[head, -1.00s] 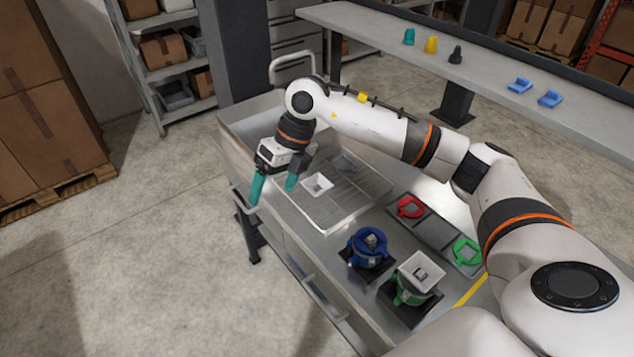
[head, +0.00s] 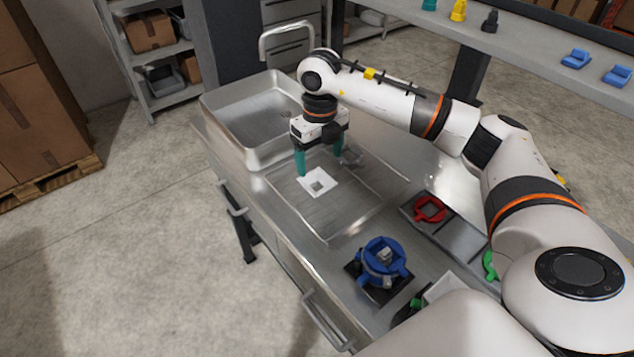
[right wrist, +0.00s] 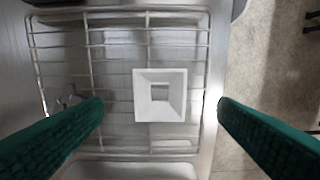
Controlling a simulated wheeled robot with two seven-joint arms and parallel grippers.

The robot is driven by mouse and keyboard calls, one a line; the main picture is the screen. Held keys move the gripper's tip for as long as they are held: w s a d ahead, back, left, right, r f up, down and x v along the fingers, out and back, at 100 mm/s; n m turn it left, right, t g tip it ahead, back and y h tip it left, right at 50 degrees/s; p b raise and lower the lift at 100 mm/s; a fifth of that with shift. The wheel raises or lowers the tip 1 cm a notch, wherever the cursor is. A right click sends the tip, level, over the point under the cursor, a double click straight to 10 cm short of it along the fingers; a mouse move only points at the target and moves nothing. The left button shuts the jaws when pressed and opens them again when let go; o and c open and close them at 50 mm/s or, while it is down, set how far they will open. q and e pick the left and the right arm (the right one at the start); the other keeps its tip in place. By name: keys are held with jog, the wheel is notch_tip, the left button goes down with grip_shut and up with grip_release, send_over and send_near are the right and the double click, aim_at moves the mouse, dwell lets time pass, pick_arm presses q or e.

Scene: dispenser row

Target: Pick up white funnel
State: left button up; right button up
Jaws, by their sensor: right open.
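A white square funnel (head: 325,181) with a square hole in its middle lies on the wire drying rack (head: 310,222) beside the sink. In the right wrist view the white funnel (right wrist: 175,82) sits between my two teal fingers, with a gap on each side. My right gripper (head: 319,162) is open and empty above the funnel, pointing down; it also shows in the right wrist view (right wrist: 161,106). A second white square piece (head: 440,288) shows at the green dispenser, partly hidden by my arm. My left gripper is out of view.
A sink basin (head: 228,128) with a tap (head: 285,32) lies behind the rack. A greyish clear item (head: 351,157) is on the rack beside my gripper. A blue dispenser (head: 381,262) and a red ring (head: 430,208) stand to the right. A shelf (head: 530,55) runs behind my arm.

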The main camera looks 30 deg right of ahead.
aim_at(317, 191)
jog(key=f, duration=0.2)
jog(key=f+p, duration=0.1)
jog(key=shift+s+a, duration=0.15)
jog(key=shift+s, duration=0.1)
jog(key=f+p, duration=0.1)
jog(key=f, duration=0.1)
jog(key=w+f+p, duration=0.1)
jog(key=f, duration=0.1)
jog(key=shift+w+f, duration=0.2)
jog(key=shift+f, duration=0.7)
jog(key=c, duration=1)
